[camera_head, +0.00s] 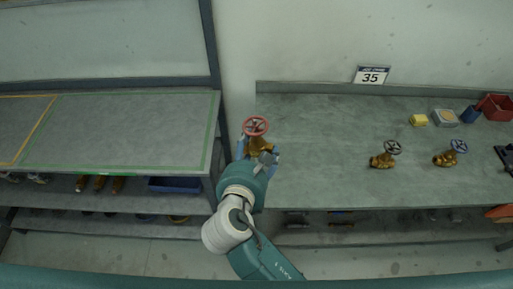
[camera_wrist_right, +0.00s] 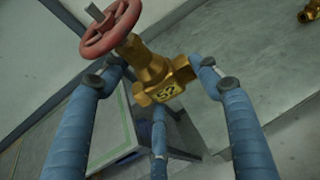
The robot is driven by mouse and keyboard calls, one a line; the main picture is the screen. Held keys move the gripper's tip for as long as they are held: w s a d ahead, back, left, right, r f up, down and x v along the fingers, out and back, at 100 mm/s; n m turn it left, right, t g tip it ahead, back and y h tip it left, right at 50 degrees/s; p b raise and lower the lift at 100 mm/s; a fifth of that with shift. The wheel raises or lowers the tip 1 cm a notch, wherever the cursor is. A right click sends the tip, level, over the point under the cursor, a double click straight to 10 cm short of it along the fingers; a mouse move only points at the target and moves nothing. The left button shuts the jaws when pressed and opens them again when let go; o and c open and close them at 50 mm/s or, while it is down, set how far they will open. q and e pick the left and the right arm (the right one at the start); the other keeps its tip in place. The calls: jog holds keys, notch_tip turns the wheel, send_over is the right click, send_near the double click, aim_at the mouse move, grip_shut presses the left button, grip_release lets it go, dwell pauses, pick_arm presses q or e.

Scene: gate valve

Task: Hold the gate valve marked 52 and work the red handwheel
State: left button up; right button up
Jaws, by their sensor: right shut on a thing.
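The brass gate valve (camera_wrist_right: 150,68) with the number 52 on its body shows large in the right wrist view. Its red handwheel (camera_wrist_right: 110,28) is on the upper left, tilted. My right gripper (camera_wrist_right: 163,75) is shut on the valve, with blue fingers on both sides of the body and a third finger below. In the head view, the right gripper (camera_head: 260,150) holds the valve (camera_head: 257,145) at the left end of the right workbench, with the red handwheel (camera_head: 256,126) uppermost. The fingers partly hide the body. My left gripper is in neither view.
Two other brass valves, one with a dark wheel (camera_head: 383,160) and one with a blue wheel (camera_head: 446,158), stand on the right workbench (camera_head: 310,130). The left bench (camera_head: 120,130) has a bare, green-edged top.

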notch_tip(320, 180, down, 8)
jog(key=b, duration=0.2)
jog(key=shift+b, duration=0.35)
dwell(3.4)
jog(key=shift+f+b, duration=1.6)
jog(key=shift+f, duration=2)
